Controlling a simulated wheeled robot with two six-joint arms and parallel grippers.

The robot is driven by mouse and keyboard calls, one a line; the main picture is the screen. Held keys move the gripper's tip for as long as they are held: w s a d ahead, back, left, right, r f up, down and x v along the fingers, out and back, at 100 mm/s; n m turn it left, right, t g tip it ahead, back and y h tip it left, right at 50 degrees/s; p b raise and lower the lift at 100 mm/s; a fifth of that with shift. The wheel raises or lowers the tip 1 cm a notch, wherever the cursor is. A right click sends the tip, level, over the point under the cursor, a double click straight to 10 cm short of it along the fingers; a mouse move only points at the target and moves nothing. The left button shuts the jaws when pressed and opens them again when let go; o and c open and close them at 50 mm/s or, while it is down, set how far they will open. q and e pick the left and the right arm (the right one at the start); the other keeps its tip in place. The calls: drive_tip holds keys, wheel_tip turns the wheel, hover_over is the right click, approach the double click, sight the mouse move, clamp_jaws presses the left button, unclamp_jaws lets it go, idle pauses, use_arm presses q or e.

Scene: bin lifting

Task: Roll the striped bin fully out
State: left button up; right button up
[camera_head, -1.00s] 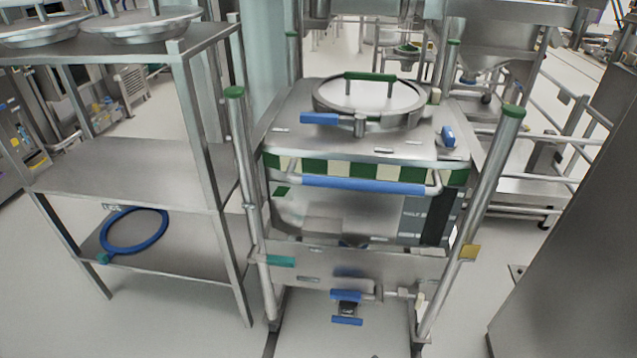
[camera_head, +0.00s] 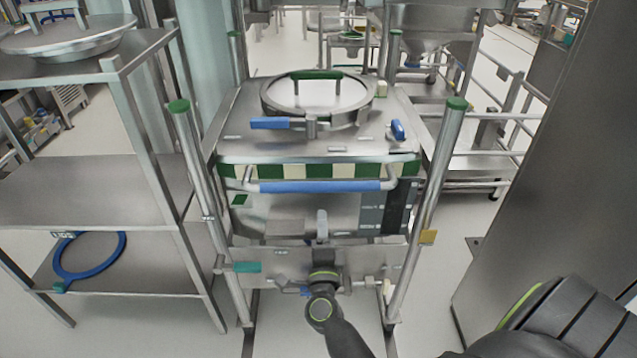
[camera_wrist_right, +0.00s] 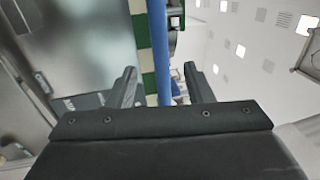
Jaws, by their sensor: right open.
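The striped bin (camera_head: 290,222) is a steel box with a green-and-cream checked band, standing inside a tubular frame. A blue handle bar (camera_head: 320,186) crosses its front; the lid (camera_head: 318,94) on top is round with a green grip. My right gripper (camera_head: 322,222) is in front of the bin, just below the handle, seen small from behind. In the right wrist view it is open (camera_wrist_right: 161,76), with the blue handle (camera_wrist_right: 161,50) running lengthwise in line with the gap between its fingers. Whether the handle is between them or beyond is unclear. My left gripper is out of view.
A steel shelf rack (camera_head: 95,190) stands close on the left, with a blue ring (camera_head: 90,257) on its lower shelf. A tall steel cabinet (camera_head: 535,150) is on the right. The frame's posts (camera_head: 430,200) flank the bin. Floor shows between the frame and cabinet.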

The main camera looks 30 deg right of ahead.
sight(321, 192)
drive_tip(key=p+x, duration=0.1)
drive_tip(key=x, duration=1.1)
drive_tip(key=shift+d+f+p, duration=0.1)
drive_tip(key=shift+p, duration=0.25)
clamp_jaws()
